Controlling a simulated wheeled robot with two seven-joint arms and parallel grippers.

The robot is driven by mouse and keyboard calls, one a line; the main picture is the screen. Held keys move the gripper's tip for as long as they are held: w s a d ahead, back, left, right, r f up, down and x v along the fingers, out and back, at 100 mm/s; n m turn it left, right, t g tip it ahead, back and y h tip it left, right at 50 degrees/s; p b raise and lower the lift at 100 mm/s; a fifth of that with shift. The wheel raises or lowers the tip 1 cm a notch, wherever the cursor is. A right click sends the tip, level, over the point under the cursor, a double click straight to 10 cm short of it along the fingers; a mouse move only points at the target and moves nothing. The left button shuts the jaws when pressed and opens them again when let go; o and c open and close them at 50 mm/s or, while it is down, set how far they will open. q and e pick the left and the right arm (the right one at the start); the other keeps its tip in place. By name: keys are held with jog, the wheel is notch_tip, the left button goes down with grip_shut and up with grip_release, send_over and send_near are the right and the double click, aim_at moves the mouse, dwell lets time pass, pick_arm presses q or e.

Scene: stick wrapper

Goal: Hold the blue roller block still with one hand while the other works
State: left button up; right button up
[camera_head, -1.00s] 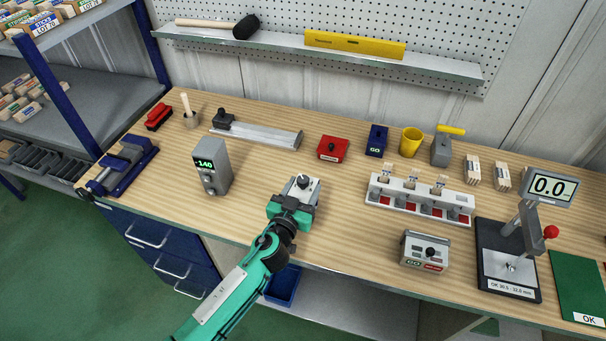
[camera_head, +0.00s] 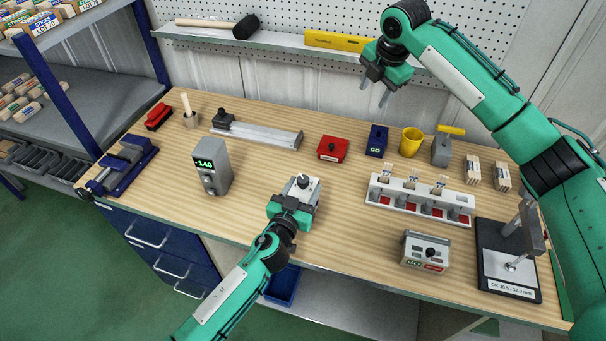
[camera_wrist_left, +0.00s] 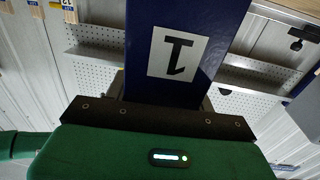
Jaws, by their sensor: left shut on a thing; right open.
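The blue roller block (camera_wrist_left: 185,55) fills the middle of the left wrist view, a dark blue face with a white label reading 1, upside down. My left gripper (camera_head: 297,196) is shut on it near the bench's front edge. In the head view a pale grey top with a dark knob (camera_head: 303,181) shows just beyond this gripper; the blue sides are hidden there. My right gripper (camera_head: 374,92) is open and empty, fingers pointing down, raised in front of the pegboard.
A grey unit reading -140 (camera_head: 211,167) stands left of my left gripper. A white rack (camera_head: 419,202) stands to its right, with a red box (camera_head: 332,149), blue block (camera_head: 376,141) and yellow cup (camera_head: 411,142) behind. Bare wood lies between.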

jog(key=s+a+f+n+g, duration=0.25)
jog(key=s+a, duration=0.35)
jog(key=a, duration=0.5)
jog(key=n+h, duration=0.1)
jog(key=n, duration=0.2)
send_near(303, 179)
jog(key=shift+g, duration=0.25)
jog(key=f, duration=0.8)
jog(key=shift+w+f, duration=0.2)
jog(key=shift+f, duration=0.15)
jog(key=c, duration=1)
